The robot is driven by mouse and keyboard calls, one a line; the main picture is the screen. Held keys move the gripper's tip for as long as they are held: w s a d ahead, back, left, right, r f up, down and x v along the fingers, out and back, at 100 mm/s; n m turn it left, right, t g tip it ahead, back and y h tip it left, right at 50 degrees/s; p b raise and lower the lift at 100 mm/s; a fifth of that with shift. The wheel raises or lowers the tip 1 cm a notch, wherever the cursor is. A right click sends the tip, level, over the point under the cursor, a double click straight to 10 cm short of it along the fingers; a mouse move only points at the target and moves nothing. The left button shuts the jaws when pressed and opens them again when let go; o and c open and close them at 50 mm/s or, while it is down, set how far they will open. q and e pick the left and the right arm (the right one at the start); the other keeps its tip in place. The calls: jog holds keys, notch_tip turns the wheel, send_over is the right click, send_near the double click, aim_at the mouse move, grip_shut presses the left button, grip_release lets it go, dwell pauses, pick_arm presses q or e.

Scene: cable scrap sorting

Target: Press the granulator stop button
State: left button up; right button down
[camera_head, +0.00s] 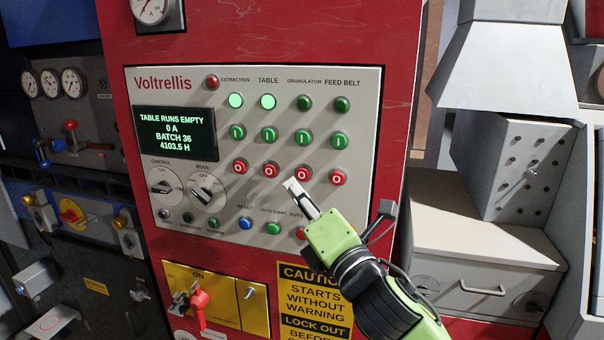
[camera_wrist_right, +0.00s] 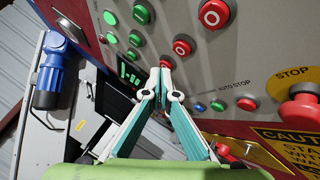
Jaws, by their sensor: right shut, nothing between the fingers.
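The granulator stop button (camera_head: 303,173) is the red button marked O in the third column of the grey panel (camera_head: 356,140), under the GRANULATOR label. My right gripper (camera_head: 291,187) is shut and empty; its fingertips show just below and left of that button in the head view. In the wrist view the closed fingertips (camera_wrist_right: 166,66) lie close to a red O button (camera_wrist_right: 182,45). I cannot tell for sure which column that one belongs to, or whether the tips touch anything. My left gripper is in neither view.
Other red O buttons (camera_head: 271,170) sit close beside it, with green buttons (camera_head: 303,137) above. The display (camera_head: 176,133) reads TABLE RUNS EMPTY. A red key (camera_head: 199,299) projects lower left. A large red stop knob (camera_wrist_right: 302,112) stands out in the wrist view.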

jog(key=shift+s+a, duration=0.25)
jog(key=shift+s, duration=0.35)
jog(key=shift+s+a, duration=0.2)
jog(key=shift+s, duration=0.4)
